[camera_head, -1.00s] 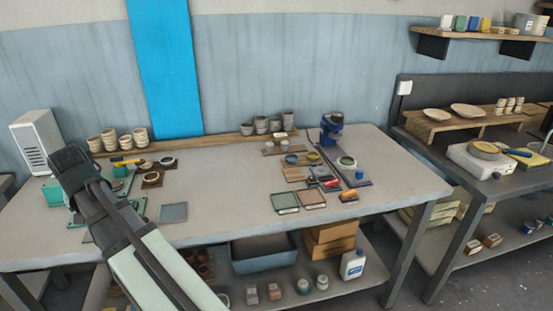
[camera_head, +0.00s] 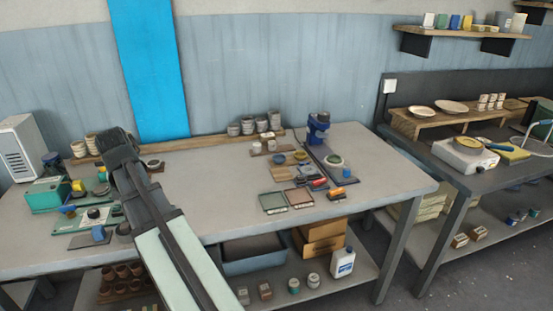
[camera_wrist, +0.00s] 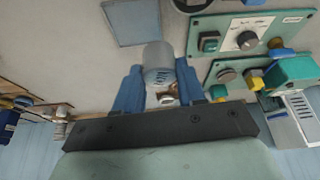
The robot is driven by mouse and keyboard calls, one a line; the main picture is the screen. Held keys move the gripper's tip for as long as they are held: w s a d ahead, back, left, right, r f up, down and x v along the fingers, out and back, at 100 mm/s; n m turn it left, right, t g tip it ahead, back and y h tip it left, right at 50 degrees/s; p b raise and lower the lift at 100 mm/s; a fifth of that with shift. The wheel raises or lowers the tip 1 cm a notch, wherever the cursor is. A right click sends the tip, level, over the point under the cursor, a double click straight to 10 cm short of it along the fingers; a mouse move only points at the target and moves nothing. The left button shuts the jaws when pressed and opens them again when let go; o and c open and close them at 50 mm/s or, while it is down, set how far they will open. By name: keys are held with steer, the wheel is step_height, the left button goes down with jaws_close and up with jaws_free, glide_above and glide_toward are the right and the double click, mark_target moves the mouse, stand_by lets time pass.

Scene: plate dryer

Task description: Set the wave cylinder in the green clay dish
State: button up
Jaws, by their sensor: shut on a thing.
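In the wrist view my gripper (camera_wrist: 158,78) has its two blue fingers shut on a grey cylinder with wavy marks (camera_wrist: 158,56), the wave cylinder. It is above the grey bench top. In the head view my arm covers the gripper and the cylinder. Small dishes stand at the bench's right: a pale-rimmed one with a greenish inside (camera_head: 333,161), an olive-yellow one (camera_head: 301,155) and a blue one (camera_head: 279,159). A flat green square tray (camera_head: 273,203) lies in front of them. I cannot tell surely which is the green clay dish.
Green control boxes (camera_wrist: 245,37) stand beside the gripper. A grey square plate (camera_wrist: 130,20) lies nearby on the bench. Grey cups (camera_head: 248,126) stand along the back ledge. A blue device (camera_head: 318,127) stands behind the dishes. The bench middle (camera_head: 215,175) is clear.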

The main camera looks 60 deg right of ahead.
steer(key=s+d+m+g, duration=0.15)
steer(key=s+d, duration=0.25)
steer(key=d, duration=0.5)
steer(key=s+d+m+h, duration=0.15)
steer(key=s+d, duration=0.25)
steer(key=d, duration=0.5)
steer(key=s+d+m, duration=0.2)
steer(key=s+d, duration=0.3)
steer(key=d, duration=0.5)
steer(key=s+d+r+m+g, duration=0.15)
steer(key=s+d+m, duration=0.45)
steer(key=s+d, duration=0.9)
steer(key=s+d+r+m+g, duration=0.1)
steer(key=s+d+m+g, duration=0.35)
steer(key=s+d, duration=1.1)
steer(key=shift+m+t+y, duration=0.25)
steer(key=shift+m+t, duration=0.2)
steer(key=shift+t, duration=0.3)
steer(key=shift+w+d+f, duration=0.5)
steer(key=shift+w+f, duration=0.1)
steer(key=shift+f, duration=1)
steer(key=shift+w+d+f, duration=0.55)
steer(key=shift+w+f, duration=0.1)
steer(key=shift+f, duration=0.9)
steer(key=shift+w+d+f, duration=0.5)
steer(key=shift+w+f, duration=0.1)
steer(key=shift+f, duration=1)
steer(key=shift+f, duration=0.3)
steer(key=o, duration=1.1)
steer(key=shift+r, duration=0.15)
